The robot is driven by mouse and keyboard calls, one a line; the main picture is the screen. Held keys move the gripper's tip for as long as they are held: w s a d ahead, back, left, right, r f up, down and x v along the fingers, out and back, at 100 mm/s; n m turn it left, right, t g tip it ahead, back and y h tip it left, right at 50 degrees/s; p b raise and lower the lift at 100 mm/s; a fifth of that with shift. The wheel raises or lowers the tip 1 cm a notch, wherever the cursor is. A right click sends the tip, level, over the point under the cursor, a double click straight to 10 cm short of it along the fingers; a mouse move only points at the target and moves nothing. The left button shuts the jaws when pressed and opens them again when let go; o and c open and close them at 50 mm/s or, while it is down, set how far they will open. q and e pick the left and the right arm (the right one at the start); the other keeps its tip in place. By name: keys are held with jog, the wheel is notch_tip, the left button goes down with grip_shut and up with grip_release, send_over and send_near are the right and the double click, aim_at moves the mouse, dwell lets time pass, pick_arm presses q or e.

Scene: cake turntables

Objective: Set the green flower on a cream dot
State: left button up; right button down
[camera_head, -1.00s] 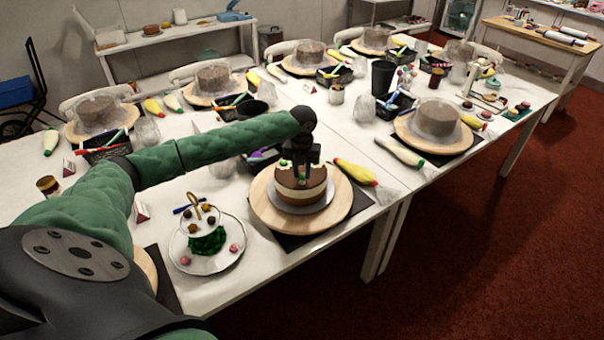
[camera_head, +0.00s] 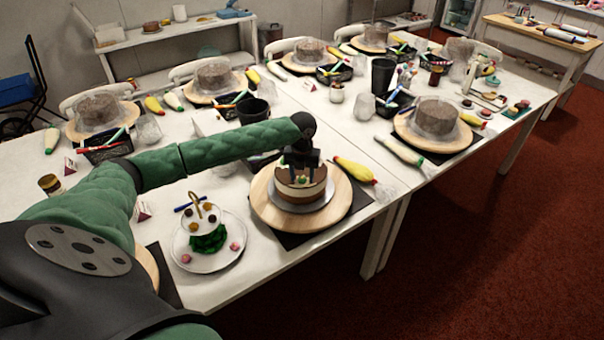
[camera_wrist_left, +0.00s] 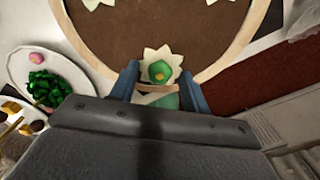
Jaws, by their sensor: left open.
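The cake (camera_head: 300,190) has a brown top, cream and brown layers, and sits on a silver board on a round wooden turntable (camera_head: 340,208). In the left wrist view, the green flower (camera_wrist_left: 160,71) rests on a pale, star-shaped cream dot (camera_wrist_left: 151,55) near the rim of the cake top (camera_wrist_left: 150,25). My left gripper (camera_wrist_left: 158,75) is open, one finger on each side of the flower, with gaps between. In the head view the left gripper (camera_head: 300,165) is over the cake and hides part of its top. My right gripper is not seen.
A tiered stand (camera_head: 207,255) with green flowers and small sweets stands left of the turntable. A yellow piping bag (camera_head: 352,170) lies to the right. A black cup (camera_head: 253,111) stands behind. Two more cream dots (camera_wrist_left: 97,4) (camera_wrist_left: 212,2) show on the cake.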

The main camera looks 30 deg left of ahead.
aim_at(302, 178)
pick_arm(q)
jog(key=shift+r, duration=0.15)
jog(key=shift+r, duration=0.2)
notch_tip(302, 178, up, 12)
jog(key=b, duration=0.4)
jog(key=shift+f+b, duration=0.25)
jog(key=shift+b, duration=0.15)
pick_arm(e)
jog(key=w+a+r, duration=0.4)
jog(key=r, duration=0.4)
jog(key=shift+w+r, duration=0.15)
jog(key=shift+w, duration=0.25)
